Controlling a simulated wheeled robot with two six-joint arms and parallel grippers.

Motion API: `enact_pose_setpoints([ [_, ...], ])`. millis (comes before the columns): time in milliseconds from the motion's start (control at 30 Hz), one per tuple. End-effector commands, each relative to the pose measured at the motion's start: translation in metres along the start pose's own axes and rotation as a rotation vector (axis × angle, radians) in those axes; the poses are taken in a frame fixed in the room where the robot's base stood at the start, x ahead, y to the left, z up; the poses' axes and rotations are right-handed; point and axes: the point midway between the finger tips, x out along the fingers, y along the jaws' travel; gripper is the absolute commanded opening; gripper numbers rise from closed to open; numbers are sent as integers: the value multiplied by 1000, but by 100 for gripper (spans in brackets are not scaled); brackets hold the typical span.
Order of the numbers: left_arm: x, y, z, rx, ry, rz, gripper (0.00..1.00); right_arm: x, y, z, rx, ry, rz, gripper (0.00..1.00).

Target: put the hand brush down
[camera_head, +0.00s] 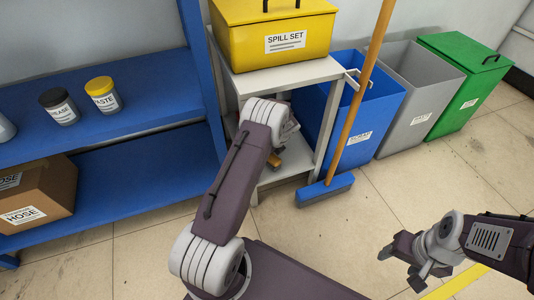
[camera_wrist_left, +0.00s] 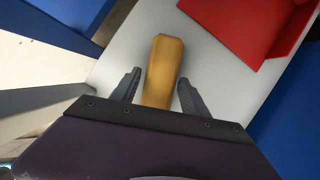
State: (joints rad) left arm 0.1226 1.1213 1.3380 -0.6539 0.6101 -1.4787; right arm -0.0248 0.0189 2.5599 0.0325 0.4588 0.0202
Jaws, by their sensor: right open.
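The hand brush shows by its wooden, yellow-brown handle (camera_wrist_left: 163,65), which lies on a pale grey shelf (camera_wrist_left: 215,80) in the left wrist view. My left gripper (camera_wrist_left: 159,77) is open, with one finger on each side of the handle and a small gap beside it. The bristle end is hidden under the gripper's body. In the head view a bit of the handle (camera_head: 274,160) shows at the lower shelf of the small stand, and my left forearm covers the left gripper. My right gripper (camera_head: 399,268) is open and empty above the floor at the right.
A red dustpan-like piece (camera_wrist_left: 262,28) lies close by on the shelf. A yellow spill-set box (camera_head: 235,42) stands on top of the stand (camera_head: 330,70). A broom (camera_head: 325,190) leans beside it, before blue, grey and green bins. Blue shelving (camera_head: 150,85) stands close on the left.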

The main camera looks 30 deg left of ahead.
Motion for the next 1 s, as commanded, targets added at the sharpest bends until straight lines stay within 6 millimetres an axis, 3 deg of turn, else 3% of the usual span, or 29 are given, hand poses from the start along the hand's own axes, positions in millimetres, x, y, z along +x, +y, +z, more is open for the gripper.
enact_pose_setpoints([
  [367, -3, 0, 1, -1, 0, 0, 61, -1, 0, 0, 0, 0, 0, 61],
  [767, -76, 0, 4, 1, 0, -1, 61, -56, -1, -6, 0, 0, 0, 61],
  [1000, -78, 0, 1, -1, 1, 1, 61, -55, -1, -6, 0, 0, 0, 61],
])
